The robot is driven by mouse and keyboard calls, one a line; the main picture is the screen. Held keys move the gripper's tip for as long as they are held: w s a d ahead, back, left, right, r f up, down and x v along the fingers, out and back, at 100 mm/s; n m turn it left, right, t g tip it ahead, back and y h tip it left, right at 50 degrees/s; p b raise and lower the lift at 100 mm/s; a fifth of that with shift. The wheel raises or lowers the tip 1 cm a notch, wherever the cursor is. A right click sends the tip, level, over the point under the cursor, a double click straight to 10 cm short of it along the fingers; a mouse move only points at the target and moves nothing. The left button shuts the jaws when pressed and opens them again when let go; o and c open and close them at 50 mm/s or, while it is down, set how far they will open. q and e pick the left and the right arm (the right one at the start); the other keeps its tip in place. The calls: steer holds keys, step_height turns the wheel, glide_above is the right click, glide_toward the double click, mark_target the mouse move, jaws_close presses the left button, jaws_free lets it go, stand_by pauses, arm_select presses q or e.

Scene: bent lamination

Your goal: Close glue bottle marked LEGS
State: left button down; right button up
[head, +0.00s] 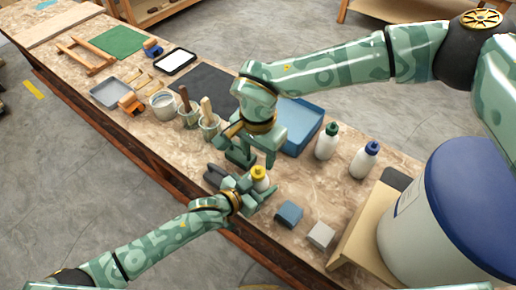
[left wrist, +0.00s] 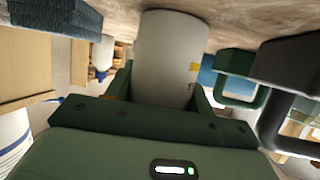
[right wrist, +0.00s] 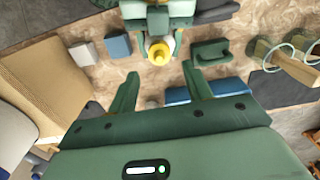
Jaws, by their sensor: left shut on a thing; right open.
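A white bottle with a yellow top (head: 259,175) stands upright near the front edge of the bench. My left gripper (head: 256,187) is shut around its body. In the left wrist view the white body (left wrist: 168,55) fills the space between the fingers, with a small yellow mark at its side. The LEGS marking is not readable. My right gripper (head: 256,160) is open and empty, close above and behind the bottle. In the right wrist view the yellow top (right wrist: 158,53) lies just beyond the open fingers (right wrist: 160,85), roughly centred between them.
White bottles with a green cap (head: 327,142) and a blue cap (head: 365,160) stand to the right. A blue tray (head: 299,128) lies behind my right gripper. A blue block (head: 289,214), a grey block (head: 321,235) and a large blue-lidded tub (head: 405,235) are at right. Brush pots (head: 188,119) stand at left.

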mark_target(258, 168)
step_height(258, 168, down, 7)
stand_by(0.3)
steer(key=c, duration=1)
steer(key=shift+c, duration=0.2)
steer(key=m, duration=0.5)
steer(key=shift+m, duration=0.4)
steer(key=m, duration=0.4)
steer(key=o, duration=1.1)
